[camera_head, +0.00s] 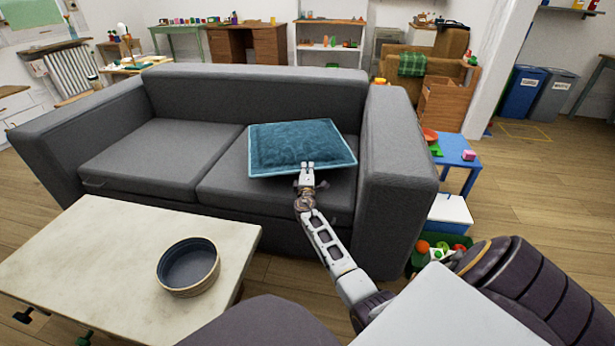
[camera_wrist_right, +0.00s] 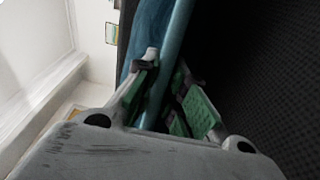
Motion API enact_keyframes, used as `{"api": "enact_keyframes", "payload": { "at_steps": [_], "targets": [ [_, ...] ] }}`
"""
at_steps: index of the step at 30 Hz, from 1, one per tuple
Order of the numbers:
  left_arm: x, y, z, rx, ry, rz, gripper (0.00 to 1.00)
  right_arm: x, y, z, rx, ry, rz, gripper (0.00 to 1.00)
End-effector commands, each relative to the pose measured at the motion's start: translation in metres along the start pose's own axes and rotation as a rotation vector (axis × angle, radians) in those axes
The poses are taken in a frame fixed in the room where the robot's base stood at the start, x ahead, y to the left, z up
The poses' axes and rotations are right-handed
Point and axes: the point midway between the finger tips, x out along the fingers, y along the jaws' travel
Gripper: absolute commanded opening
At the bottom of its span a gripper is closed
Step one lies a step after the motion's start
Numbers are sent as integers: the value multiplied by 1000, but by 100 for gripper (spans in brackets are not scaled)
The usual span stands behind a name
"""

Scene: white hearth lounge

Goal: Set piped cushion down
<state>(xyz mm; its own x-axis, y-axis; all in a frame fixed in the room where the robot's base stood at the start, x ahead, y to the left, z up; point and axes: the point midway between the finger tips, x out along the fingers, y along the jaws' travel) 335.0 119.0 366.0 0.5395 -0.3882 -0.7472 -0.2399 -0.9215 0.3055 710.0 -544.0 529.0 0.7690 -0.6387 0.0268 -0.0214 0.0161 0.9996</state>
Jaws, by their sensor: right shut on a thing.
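The piped cushion (camera_head: 298,145) is teal blue with a lighter edge. It lies flat over the right seat of the grey sofa (camera_head: 160,150); I cannot tell whether its whole underside touches the seat. My right gripper (camera_head: 307,167) reaches in from the front and is shut on the cushion's near edge. In the right wrist view the cushion's piped edge (camera_wrist_right: 168,65) runs between the green-padded fingers (camera_wrist_right: 165,100). The dark sofa fabric (camera_wrist_right: 265,70) is close on the right of that view. My left gripper does not show.
A pale coffee table (camera_head: 110,250) with a round dark bowl (camera_head: 188,267) stands in front of the sofa. A small blue table (camera_head: 458,150) and a bin of colourful toys (camera_head: 440,245) are right of the sofa. The left seat is clear.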

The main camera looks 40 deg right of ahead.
Motion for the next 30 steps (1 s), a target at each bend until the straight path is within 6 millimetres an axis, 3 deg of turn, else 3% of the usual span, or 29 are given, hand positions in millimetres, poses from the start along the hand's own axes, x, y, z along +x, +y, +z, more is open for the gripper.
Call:
{"api": "enact_keyframes", "payload": {
  "at_steps": [9, 23, 24, 29, 30],
  "targets": [
    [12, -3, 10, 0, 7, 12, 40, 0, -19, 0, 0, 0, 5, 0],
    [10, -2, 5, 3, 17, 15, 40, 0, -21, 0, 0, 0, 4, 0],
    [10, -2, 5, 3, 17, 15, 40, 0, -24, 0, -1, 0, 0, 14],
    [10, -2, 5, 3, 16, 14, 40, 0, -24, 0, 0, 0, 0, 34],
    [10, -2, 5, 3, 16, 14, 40, 0, -24, 0, 0, 0, 0, 34]
  ]
}}
